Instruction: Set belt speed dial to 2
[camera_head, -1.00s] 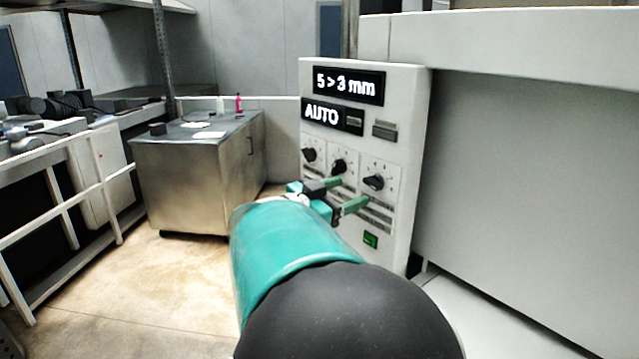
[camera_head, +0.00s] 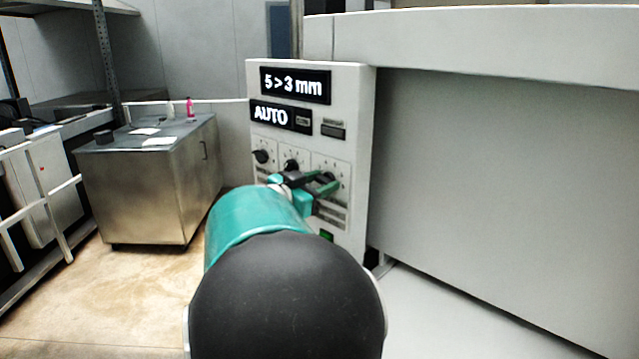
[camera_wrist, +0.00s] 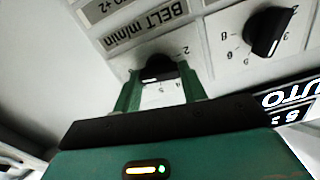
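The belt speed dial (camera_wrist: 160,68) is a black knob beside the label "BELT m/min" (camera_wrist: 146,24), which appears upside down in the wrist view. Its white mark faces the lower part of the scale in that picture, near a 5. My gripper (camera_wrist: 159,80) is open, with one green finger on each side of the knob. The fingers are close to the knob; whether they touch it is unclear. In the head view, my gripper (camera_head: 316,182) is at the rightmost dial of the control panel (camera_head: 355,130), and partly hides it.
Two other dials, the left one (camera_head: 261,157) and the middle one (camera_head: 291,165), are close to my gripper. The display (camera_head: 295,85) above reads "5>3 mm", with "AUTO" below it. A green button (camera_head: 326,235) is lower down. A metal cabinet (camera_head: 150,195) stands left.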

